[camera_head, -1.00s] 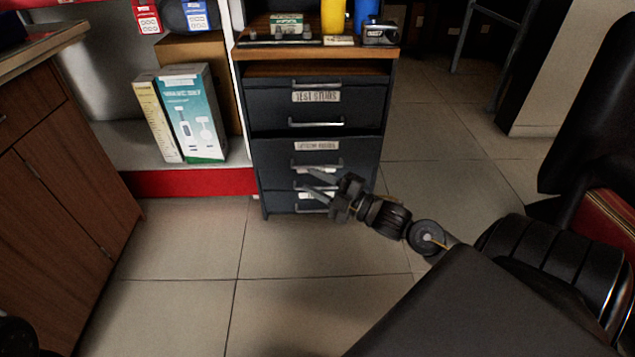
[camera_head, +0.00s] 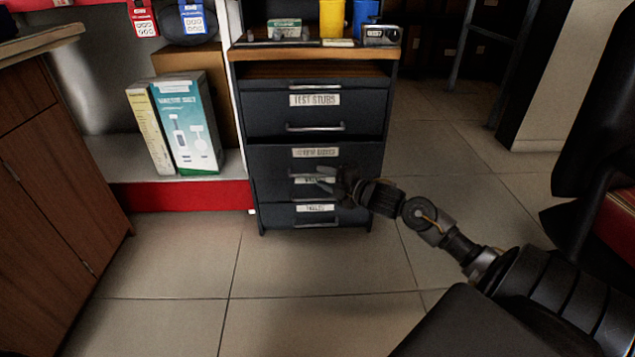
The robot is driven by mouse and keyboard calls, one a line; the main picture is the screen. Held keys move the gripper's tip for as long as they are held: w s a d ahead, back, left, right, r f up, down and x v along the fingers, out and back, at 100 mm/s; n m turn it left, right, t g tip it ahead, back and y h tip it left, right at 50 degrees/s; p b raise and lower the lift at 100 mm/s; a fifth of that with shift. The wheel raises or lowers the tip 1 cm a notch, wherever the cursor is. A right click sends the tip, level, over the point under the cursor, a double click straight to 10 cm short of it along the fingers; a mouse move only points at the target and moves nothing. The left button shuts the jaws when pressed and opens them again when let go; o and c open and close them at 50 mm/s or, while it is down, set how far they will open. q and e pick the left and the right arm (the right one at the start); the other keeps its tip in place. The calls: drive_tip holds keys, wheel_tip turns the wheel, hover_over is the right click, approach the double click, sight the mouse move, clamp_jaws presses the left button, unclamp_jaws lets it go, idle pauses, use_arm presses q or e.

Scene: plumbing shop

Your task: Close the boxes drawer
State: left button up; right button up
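A dark grey drawer cabinet (camera_head: 246,190) stands ahead of me. Its upper drawer (camera_head: 262,114) is labelled "TEST STUBS". The drawer below it (camera_head: 268,165) has a blurred label that may end in "BOXES". A dark strip shows above this drawer, so it appears to stand slightly out. Another label and handle show lower on the cabinet, partly hidden by my gripper. My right gripper (camera_head: 322,179) is in front of the lower drawers near a handle, with its fingers apart and nothing between them. Contact cannot be told. My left gripper is not in view.
A wooden counter (camera_head: 55,170) stands at left. A shelf with a red base (camera_head: 185,196) holds boxes (camera_head: 185,125) beside the cabinet. A black chair (camera_head: 590,150) is at right. The tiled floor (camera_head: 290,270) before the cabinet is clear.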

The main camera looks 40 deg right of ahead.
sight(318, 175)
drive_tip(key=shift+w+a+f+b, duration=0.1)
drive_tip(key=shift+w+b, duration=0.2)
drive_tip(key=shift+w, duration=0.5)
drive_tip(key=shift+w+a+f+b, duration=0.1)
drive_tip(key=shift+w+b, duration=0.2)
drive_tip(key=shift+w, duration=0.45)
drive_tip(key=shift+c, duration=0.4)
clamp_jaws()
